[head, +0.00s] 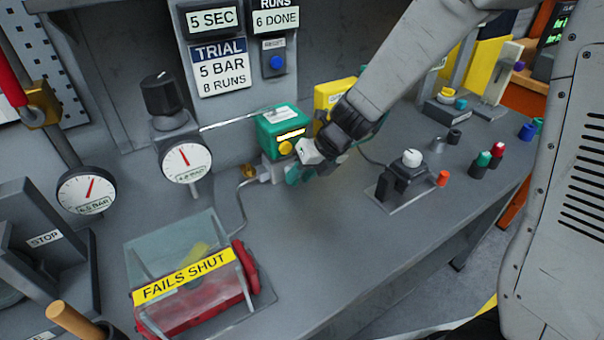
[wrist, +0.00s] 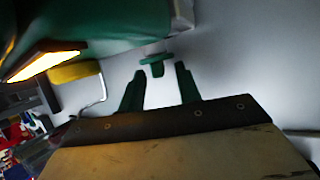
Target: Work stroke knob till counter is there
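The runs counter (head: 274,17) reads "RUNS 6 DONE". The trial sign (head: 221,68) reads "TRIAL 5 BAR 8 RUNS". A green box (head: 283,128) with a lit display has a yellow knob (head: 286,147) on its front; which knob is the stroke knob is not labelled legibly. My gripper (head: 296,174) is low, just right of and below the yellow knob. In the wrist view my gripper (wrist: 158,84) shows two green fingers apart, with a small green T-shaped part (wrist: 157,63) just beyond the gap. The yellow knob (wrist: 75,72) lies left of the fingers, not between them.
A pressure gauge (head: 186,163) with a black regulator knob (head: 161,94) stands left. A clear-covered red actuator (head: 190,290) marked "FAILS SHUT" is in front. A white-topped knob on a black stand (head: 410,160) is right.

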